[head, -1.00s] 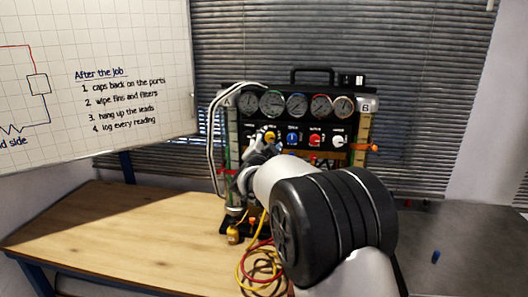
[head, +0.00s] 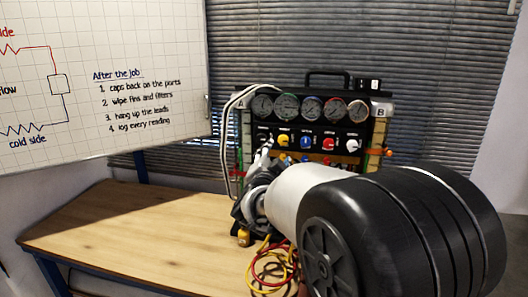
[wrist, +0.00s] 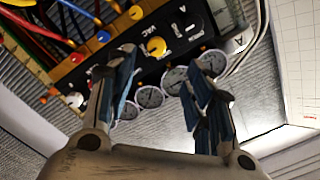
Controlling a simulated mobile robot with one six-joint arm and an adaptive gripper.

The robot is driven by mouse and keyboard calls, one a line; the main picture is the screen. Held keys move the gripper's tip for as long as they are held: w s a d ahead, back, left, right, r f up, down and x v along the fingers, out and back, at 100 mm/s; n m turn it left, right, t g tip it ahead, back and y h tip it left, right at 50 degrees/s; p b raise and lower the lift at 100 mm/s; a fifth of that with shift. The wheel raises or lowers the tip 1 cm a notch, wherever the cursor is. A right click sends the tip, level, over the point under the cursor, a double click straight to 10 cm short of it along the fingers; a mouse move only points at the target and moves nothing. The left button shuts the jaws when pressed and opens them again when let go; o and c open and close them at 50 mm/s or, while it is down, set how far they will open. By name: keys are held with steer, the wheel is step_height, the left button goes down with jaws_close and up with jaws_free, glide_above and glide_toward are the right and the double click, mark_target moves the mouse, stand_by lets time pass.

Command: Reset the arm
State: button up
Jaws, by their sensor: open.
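My gripper (head: 264,158) is open and empty in front of the left part of the gauge rig (head: 318,97). In the wrist view my gripper (wrist: 160,78) has its two blue-padded fingers spread apart, with the tilted panel behind them. The rig carries a row of round gauges (head: 312,106) above a row of knobs. The yellow knob (head: 283,140), blue knob (head: 306,142), red knob (head: 329,144) and white knob (head: 352,146) show clear of the gripper. My arm hides the rig's lower part.
The wooden bench (head: 130,235) is clear on the left. Red and yellow leads (head: 270,265) lie coiled on it before the rig. A whiteboard (head: 110,120) stands at the left. Pale hoses (head: 226,140) run down the rig's left side. Blinds (head: 440,90) hang behind.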

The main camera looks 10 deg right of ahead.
steer(key=s+a+r+n+g+y, duration=0.2)
steer(key=s+n+y, duration=0.3)
steer(key=s, duration=0.4)
steer(key=s+d+f+n+g, duration=0.2)
steer(key=s+f+g, duration=0.1)
steer(key=s, duration=0.9)
steer(key=s+d+f+n+g, duration=0.2)
steer(key=s+f+g, duration=0.2)
steer(key=s, duration=0.8)
steer(key=s+d+f+n+g, duration=0.2)
steer(key=s+f, duration=0.5)
steer(key=s, duration=0.5)
steer(key=shift+s+d+f+n+g, duration=0.15)
steer(key=shift+s+f+n+g, duration=0.15)
steer(key=shift+n+g, duration=0.4)
steer(key=shift+r, duration=0.1)
steer(key=shift+c, duration=0.2)
